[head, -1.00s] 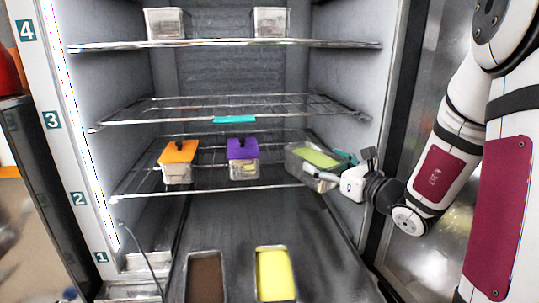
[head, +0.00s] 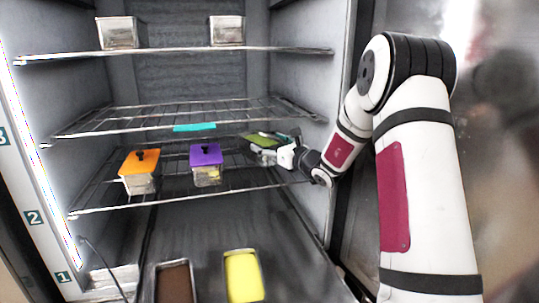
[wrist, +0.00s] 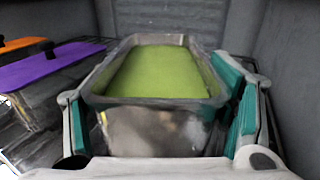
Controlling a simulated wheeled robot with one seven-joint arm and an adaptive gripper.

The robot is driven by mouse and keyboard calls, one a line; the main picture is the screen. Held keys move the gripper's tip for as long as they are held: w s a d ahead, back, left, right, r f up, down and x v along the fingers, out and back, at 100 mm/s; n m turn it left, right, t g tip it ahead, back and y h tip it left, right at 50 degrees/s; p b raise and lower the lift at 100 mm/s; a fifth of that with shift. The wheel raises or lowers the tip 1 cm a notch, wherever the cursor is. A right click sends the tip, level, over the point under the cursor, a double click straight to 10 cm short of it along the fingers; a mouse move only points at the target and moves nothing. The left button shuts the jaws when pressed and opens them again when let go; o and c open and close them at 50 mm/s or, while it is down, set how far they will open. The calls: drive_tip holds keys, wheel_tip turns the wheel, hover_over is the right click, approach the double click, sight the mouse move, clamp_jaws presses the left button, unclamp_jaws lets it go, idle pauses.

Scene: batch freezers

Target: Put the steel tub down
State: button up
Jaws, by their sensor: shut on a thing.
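The steel tub (wrist: 155,128) with green contents fills the middle of the wrist view. In the head view the tub (head: 262,152) is small, at the right of the shelf marked 2, inside the freezer. My gripper (wrist: 160,110) has its teal-padded fingers on both sides of the tub and is shut on it. In the head view my gripper (head: 280,148) reaches in from the right. The tub looks level. I cannot tell whether its bottom touches the shelf, as its underside is hidden.
On the same shelf (head: 110,207), left of the tub, stand a purple-lidded tub (head: 206,172) and an orange-lidded tub (head: 139,181). A wire shelf (head: 110,125) with a teal strip (head: 195,127) lies above. The freezer's right wall (head: 312,100) is close to my arm.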

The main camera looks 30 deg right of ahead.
drive_tip(key=shift+s+f+p, duration=0.15)
drive_tip(key=shift+f+p, duration=0.15)
drive_tip(key=shift+f, duration=1.15)
drive_tip(key=o, duration=1.7)
drive_tip(key=shift+f, duration=0.2)
drive_tip(key=shift+o, duration=0.2)
